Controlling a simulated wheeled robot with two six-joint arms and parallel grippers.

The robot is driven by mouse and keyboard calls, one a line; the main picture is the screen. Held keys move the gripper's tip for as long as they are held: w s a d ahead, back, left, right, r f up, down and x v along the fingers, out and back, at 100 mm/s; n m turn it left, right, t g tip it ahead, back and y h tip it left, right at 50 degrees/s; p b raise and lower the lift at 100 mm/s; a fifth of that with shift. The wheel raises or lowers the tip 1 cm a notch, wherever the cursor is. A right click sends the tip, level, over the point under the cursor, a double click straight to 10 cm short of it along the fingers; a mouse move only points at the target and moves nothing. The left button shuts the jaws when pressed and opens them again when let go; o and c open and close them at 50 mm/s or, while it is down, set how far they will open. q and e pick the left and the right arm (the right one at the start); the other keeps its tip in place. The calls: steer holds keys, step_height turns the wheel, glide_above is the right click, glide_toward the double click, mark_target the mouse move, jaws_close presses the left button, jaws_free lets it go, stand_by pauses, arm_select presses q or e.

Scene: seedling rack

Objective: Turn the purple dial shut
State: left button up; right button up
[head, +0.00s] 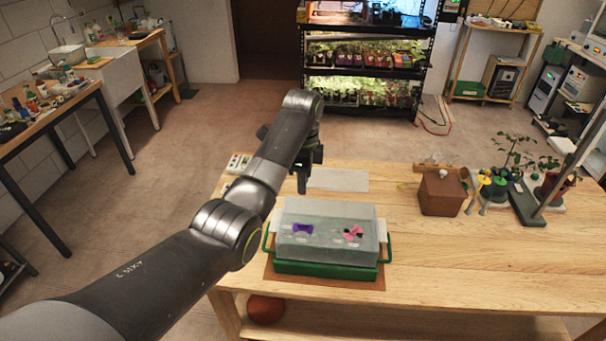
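The purple dial (302,229) sits on the left part of the sloping front of a clear lid (325,212). Its exact turn angle is too small to read. A pink dial (352,233) sits to its right on the same lid. The lid covers a green tray (325,271) with green side handles. My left gripper (304,186) points down above the table, behind the lid's back edge in the picture, and is apart from the purple dial. Its fingers are dark and overlapping, so I cannot tell their opening. My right gripper is out of view.
The tray stands on a brown mat (266,274) near the front edge of the wooden table (450,265). A pale sheet (340,180) lies behind it. A brown box (441,193) and several potted plants stand at the right. The table's front right is clear.

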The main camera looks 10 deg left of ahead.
arm_select(q)
steer(key=shift+r, duration=1.35)
